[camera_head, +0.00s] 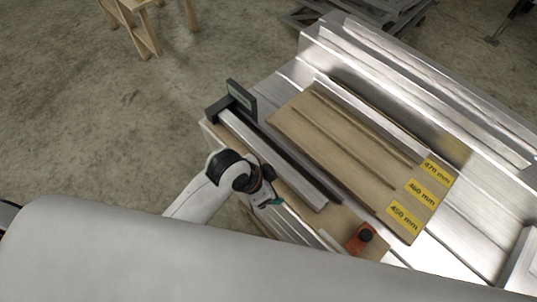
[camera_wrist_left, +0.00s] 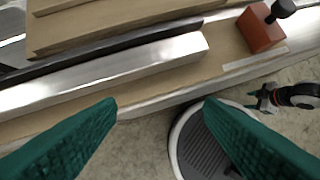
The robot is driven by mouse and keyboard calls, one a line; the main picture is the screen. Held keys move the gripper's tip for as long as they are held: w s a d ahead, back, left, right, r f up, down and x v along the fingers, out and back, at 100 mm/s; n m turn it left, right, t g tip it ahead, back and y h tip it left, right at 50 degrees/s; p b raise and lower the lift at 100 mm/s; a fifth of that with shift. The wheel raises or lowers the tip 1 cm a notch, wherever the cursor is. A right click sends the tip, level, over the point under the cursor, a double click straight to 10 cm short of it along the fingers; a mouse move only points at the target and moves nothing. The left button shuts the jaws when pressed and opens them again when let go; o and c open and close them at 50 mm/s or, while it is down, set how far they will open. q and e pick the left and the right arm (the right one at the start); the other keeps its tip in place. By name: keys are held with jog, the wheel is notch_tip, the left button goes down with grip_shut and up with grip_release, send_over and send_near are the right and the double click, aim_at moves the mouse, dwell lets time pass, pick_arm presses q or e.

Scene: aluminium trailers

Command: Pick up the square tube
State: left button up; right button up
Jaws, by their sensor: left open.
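The square tube (camera_head: 272,157) is a long shiny metal bar lying along a dark rail at the near side of the wooden work surface. In the left wrist view the tube (camera_wrist_left: 120,72) lies beyond the fingertips, its right end in sight. My left gripper (camera_head: 268,201) is beside the tube on its near side, apart from it. In the left wrist view its teal fingers (camera_wrist_left: 160,105) are spread wide with nothing between them. My right gripper cannot be made out in the head view; a gripper-like part (camera_wrist_left: 268,97) shows low at the right of the left wrist view, its jaws unclear.
An orange block with a black knob (camera_head: 362,238) stands near the tube's right end. A wooden board (camera_head: 290,119) with slots and yellow millimetre labels (camera_head: 421,193) lies behind. A small dark display (camera_head: 241,97) stands at the tube's far end. Metal profiles (camera_head: 400,75) lie at the back right.

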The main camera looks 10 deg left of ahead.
pick_arm(q)
jog(key=w+d+r+m+g, duration=0.1)
jog(key=w+d+r+m, duration=0.15)
jog(key=d+m, duration=0.35)
jog(key=m+g+y, duration=0.2)
jog(key=m+y, duration=0.2)
jog(key=m, duration=0.4)
send_over(269, 153)
jog(key=f, duration=0.7)
jog(key=shift+w+a+f, duration=0.15)
jog(key=shift+a+f, duration=0.05)
jog(key=shift+a, duration=0.15)
jog(key=shift+m, duration=0.3)
jog(key=shift+s+d+f+p, duration=0.1)
jog(key=shift+d+f+p, duration=0.1)
jog(key=shift+f, duration=1.15)
jog(key=shift+s+d+f+p, duration=0.1)
jog(key=shift+f+p, duration=0.05)
jog(key=shift+f, duration=1.2)
jog(key=shift+c, duration=0.5)
jog(key=shift+r, duration=0.1)
grip_shut()
